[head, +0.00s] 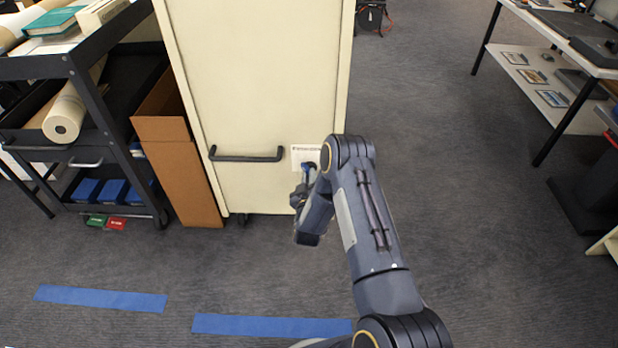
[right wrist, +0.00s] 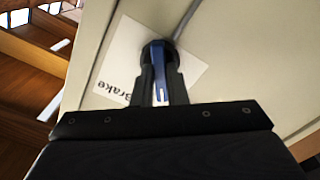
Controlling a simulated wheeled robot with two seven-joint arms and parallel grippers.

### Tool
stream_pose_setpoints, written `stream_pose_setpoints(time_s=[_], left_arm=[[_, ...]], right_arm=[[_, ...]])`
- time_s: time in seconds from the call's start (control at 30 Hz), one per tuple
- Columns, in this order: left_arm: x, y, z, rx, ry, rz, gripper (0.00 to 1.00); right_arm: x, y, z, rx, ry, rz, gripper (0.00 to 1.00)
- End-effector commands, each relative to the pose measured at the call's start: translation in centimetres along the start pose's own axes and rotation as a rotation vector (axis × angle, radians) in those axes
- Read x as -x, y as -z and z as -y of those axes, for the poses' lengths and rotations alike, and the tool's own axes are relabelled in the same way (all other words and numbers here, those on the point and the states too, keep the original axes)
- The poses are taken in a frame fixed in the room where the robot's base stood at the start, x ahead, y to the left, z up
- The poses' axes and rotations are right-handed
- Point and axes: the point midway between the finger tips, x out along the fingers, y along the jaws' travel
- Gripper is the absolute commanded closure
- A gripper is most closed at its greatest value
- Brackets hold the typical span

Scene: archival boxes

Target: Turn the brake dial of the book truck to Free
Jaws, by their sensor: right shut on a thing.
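The cream book truck (head: 255,90) stands upright in the middle of the head view, with a dark horizontal handle (head: 246,157) low on its end panel. A white label plate (head: 299,153) is to the right of the handle; in the right wrist view the plate (right wrist: 122,58) reads "Brake". The brake dial (right wrist: 158,65), dark with a blue grip, sits on that plate. My right gripper (right wrist: 160,88) is shut on the dial's blue grip, one finger on each side. The dial's setting and any Free mark cannot be read. My left gripper is not in view.
A cardboard box (head: 180,165) and a dark shelf cart (head: 70,70) with rolls and blue boxes stand close on the left. A white table (head: 560,60) is at the right. Blue tape strips (head: 100,298) mark the floor in front. Carpet right of the truck is clear.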

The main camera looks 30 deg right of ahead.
Motion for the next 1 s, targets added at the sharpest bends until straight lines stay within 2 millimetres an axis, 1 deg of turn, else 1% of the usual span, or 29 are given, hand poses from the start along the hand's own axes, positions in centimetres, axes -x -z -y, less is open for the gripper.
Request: stream_pose_setpoints(time_s=[0.03, 0.27, 0.3, 0.43, 0.67, 0.77, 0.87, 1.0], left_arm=[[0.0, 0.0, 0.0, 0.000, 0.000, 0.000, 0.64], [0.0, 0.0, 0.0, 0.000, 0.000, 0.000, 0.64], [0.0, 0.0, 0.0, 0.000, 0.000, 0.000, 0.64], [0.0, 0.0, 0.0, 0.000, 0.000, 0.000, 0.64], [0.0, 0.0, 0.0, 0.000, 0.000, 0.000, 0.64], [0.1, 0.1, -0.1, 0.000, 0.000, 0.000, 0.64], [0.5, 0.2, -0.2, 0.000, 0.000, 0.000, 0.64], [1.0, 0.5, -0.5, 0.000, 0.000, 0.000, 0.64]], right_arm=[[0.1, -0.3, 0.0, 0.005, 0.001, 0.006, 1.00], [0.1, -0.3, 0.0, 0.005, 0.001, 0.007, 1.00], [0.1, -0.3, 0.0, 0.005, 0.001, 0.007, 0.82], [0.1, -0.2, 0.0, 0.003, 0.001, 0.005, 0.65], [0.1, -0.1, 0.0, 0.002, 0.001, 0.003, 0.65], [0.4, -0.1, 0.0, 0.001, 0.002, 0.003, 0.65], [1.6, 0.0, 0.0, 0.002, 0.004, 0.004, 0.65], [4.0, 0.0, 0.0, 0.003, 0.006, 0.005, 0.65]])
